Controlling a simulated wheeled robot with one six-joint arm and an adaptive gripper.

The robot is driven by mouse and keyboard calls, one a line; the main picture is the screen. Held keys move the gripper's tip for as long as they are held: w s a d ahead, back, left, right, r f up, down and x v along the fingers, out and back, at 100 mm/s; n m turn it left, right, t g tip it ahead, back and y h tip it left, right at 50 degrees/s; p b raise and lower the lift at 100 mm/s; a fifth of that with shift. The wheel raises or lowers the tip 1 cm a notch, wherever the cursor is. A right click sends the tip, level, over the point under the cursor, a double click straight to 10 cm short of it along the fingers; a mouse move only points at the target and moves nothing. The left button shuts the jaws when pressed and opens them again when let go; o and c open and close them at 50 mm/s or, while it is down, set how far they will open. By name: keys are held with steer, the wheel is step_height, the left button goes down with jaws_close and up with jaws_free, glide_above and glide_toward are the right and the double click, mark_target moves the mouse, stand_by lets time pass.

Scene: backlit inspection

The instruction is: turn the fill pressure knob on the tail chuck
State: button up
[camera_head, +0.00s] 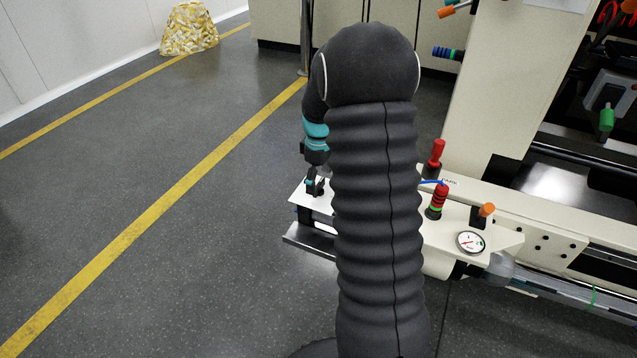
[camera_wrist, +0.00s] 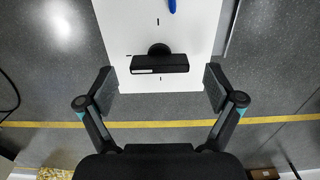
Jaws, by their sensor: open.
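In the wrist view a black bar-shaped knob (camera_wrist: 160,63) with a round base stands on a white panel (camera_wrist: 200,25). The bar lies crosswise and has a small white mark at its left end. Short black tick marks are around it. My gripper (camera_wrist: 159,88) is open, one finger on each side of the bar, with a gap at both ends and no contact. In the head view my gripper (camera_head: 315,187) is over the left end of the white panel (camera_head: 298,194). My arm hides much of the panel and the knob there.
Right of my arm are a pressure gauge (camera_head: 470,242), an orange-topped lever (camera_head: 486,211) and red handles (camera_head: 438,200). A machine column (camera_head: 510,80) rises behind. Open floor with yellow lines (camera_head: 165,200) lies left. A blue item (camera_wrist: 172,6) is at the panel's top edge.

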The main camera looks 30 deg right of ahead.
mark_target(319, 183)
step_height(319, 183, up, 10)
steer(key=shift+r, duration=0.25)
stand_by(0.6)
steer(key=s+a+r+m+t, duration=0.1)
steer(key=s+a+r+m, duration=0.1)
steer(key=s+a, duration=0.3)
steer(key=s+a+r+m+t, duration=0.2)
steer(key=s+a, duration=0.4)
steer(key=s, duration=0.7)
steer(key=s+a+r+m+t, duration=0.2)
steer(key=s+a+r+m, duration=0.1)
steer(key=s, duration=0.7)
steer(key=shift+a+r+m, duration=0.4)
steer(key=shift+a+r, duration=0.15)
steer(key=shift+a, duration=0.7)
steer(key=shift+a+r+t, duration=0.2)
steer(key=shift+t, duration=0.1)
steer(key=shift+c, duration=0.3)
